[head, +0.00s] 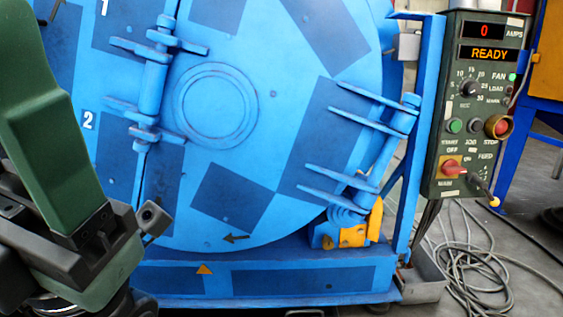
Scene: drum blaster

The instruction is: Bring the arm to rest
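My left arm, green and black, comes in from the left edge in the head view. Its dark end, with the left gripper (150,218), is at the lower left in front of the blue drum (225,215). The fingers cannot be made out clearly, so I cannot tell whether they are open or shut. No held object is visible there. My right arm and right gripper are not in view.
The drum's round door has hinges and latch bars (350,118) standing out. A control box (468,105) at the right reads "0" and "READY", with knobs, buttons and a red main switch (453,168). Grey cables (470,265) lie coiled on the floor.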

